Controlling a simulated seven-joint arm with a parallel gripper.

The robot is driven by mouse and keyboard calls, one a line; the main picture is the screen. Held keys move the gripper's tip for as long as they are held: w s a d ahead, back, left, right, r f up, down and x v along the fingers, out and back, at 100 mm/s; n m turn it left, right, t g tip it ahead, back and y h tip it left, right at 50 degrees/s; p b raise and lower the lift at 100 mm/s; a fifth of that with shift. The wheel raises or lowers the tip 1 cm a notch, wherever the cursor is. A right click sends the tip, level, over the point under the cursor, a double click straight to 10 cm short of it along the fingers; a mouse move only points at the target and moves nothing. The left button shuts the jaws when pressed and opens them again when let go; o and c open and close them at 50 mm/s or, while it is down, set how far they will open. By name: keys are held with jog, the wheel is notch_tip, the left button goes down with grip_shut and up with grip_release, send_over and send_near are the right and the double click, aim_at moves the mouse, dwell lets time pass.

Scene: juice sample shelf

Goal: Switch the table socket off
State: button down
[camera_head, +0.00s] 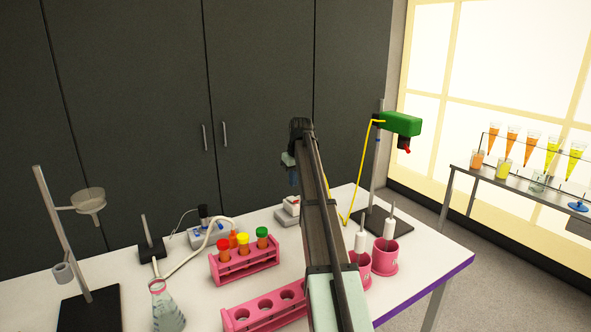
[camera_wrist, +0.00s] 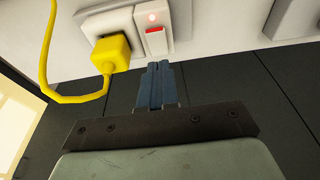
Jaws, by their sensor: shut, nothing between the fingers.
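The table socket (camera_head: 287,213) is a pale box on the white table, partly hidden behind my arm in the head view. In the wrist view the socket (camera_wrist: 183,20) fills the top of the picture. A yellow plug (camera_wrist: 111,54) is in the outlet to the left of the switch. My gripper (camera_wrist: 154,68) is shut and empty, its blue fingertips close below the switch; I cannot tell whether they touch it. In the head view my gripper (camera_head: 293,178) is above and near the socket.
A yellow cable (camera_head: 366,150) runs from the green device (camera_head: 401,123) on a stand at the right. A pink rack (camera_head: 243,264) with capped tubes is in front left of the socket. Pink cups (camera_head: 384,258) stand right of my arm.

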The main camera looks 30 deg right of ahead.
aim_at(294, 200)
jog(key=shift+s+f, duration=0.2)
jog(key=shift+f, duration=2.25)
jog(key=shift+s+f+t, duration=0.3)
jog(key=shift+f, duration=0.05)
jog(key=shift+w, duration=0.25)
jog(key=shift+w+r, duration=0.25)
jog(key=shift+w, duration=0.4)
